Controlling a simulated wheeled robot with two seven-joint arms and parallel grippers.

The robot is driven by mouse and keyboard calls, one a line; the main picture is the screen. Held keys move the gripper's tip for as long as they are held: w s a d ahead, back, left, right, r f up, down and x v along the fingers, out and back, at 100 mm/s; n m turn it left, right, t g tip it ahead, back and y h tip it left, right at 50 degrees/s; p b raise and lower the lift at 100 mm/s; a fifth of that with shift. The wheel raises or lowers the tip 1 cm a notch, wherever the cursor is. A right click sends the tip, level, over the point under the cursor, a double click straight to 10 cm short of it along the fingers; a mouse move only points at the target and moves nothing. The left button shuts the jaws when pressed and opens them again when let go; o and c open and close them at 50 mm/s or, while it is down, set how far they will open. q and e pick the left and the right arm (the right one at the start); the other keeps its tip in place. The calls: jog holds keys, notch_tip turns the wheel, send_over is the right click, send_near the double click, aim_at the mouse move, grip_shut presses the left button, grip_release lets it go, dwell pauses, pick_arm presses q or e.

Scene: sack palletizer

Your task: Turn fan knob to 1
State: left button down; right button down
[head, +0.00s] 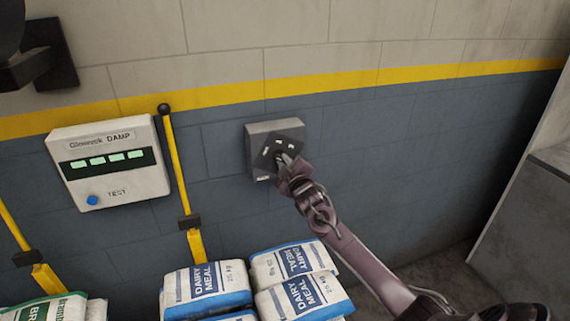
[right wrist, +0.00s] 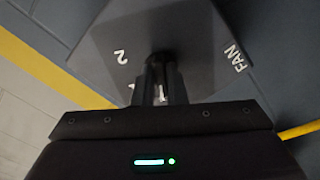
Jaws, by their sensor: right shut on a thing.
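The fan control (head: 260,129) is a grey box on the blue wall with a dark dial face. In the right wrist view its dark plate (right wrist: 110,45) carries the white marks "2", "1" and "FAN". The knob (right wrist: 160,60) is dark and sits at the middle of the plate, mostly hidden by my fingers. My right gripper (head: 284,162) reaches it from the lower right; it also shows in the right wrist view (right wrist: 161,82). Its jaws are shut on the knob. I cannot tell for sure which mark the knob points to. My left gripper is not in view.
A white panel (head: 148,177) marked "DAMP" with a blue test button hangs to the left. Yellow levers (head: 178,165) stand beside it. Dairy meal sacks (head: 210,288) are stacked below the fan box. A grey block (head: 535,225) stands at the right; the wall between is bare.

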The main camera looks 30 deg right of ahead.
jog(key=shift+a+f+m, duration=0.1)
jog(key=shift+m, duration=2.4)
jog(key=shift+a+f+m, duration=0.1)
jog(key=shift+m, duration=2.4)
jog(key=c, duration=1.5)
grip_release()
jog(key=shift+r, duration=0.1)
jog(key=shift+o, duration=0.2)
